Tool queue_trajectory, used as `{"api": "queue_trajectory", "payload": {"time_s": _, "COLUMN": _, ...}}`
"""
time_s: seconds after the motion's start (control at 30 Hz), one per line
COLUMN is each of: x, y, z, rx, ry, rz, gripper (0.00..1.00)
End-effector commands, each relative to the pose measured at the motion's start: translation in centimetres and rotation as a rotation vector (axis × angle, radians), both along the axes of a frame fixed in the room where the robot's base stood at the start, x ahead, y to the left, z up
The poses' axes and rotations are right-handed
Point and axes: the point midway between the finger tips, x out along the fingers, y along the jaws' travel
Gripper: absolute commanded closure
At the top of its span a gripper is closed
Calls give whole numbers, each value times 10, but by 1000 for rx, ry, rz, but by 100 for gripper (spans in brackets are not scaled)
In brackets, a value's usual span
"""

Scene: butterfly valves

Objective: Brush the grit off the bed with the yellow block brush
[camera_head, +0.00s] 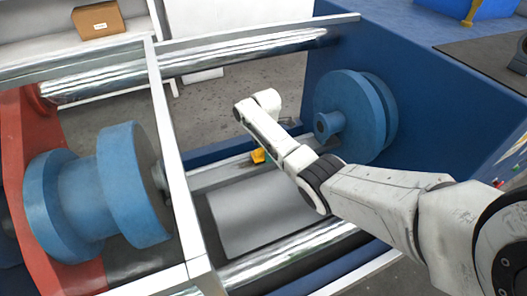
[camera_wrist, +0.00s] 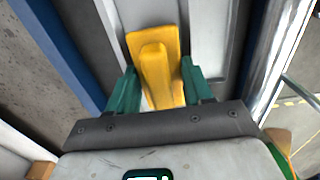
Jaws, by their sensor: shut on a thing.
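The yellow block brush (camera_wrist: 155,72) is between the green fingers of my gripper (camera_wrist: 160,88) in the wrist view. My gripper is shut on its raised grip, and its flat yellow base reaches ahead of the fingers. In the head view a small part of the yellow brush (camera_head: 258,156) shows beside my arm, which hides most of my gripper. The bed (camera_head: 250,222) is a flat grey surface low in the machine frame, in front of the brush. I cannot make out grit on it. I cannot tell whether the brush touches the surface under it.
Shiny bars (camera_head: 200,60) cross the machine behind and in front of the bed. A pale frame post (camera_head: 172,150) stands at its left. Blue valve discs stand left (camera_head: 130,185) and right (camera_head: 352,115). A cardboard box (camera_head: 98,19) sits on the back shelf.

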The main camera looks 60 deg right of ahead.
Motion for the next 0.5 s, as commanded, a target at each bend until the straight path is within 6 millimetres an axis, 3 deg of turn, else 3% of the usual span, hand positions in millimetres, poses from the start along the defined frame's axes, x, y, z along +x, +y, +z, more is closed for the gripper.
{"api": "queue_trajectory", "payload": {"time_s": 0.5, "x": 11, "y": 16, "z": 1, "rx": 0, "ry": 0, "rz": 2, "gripper": 74}}
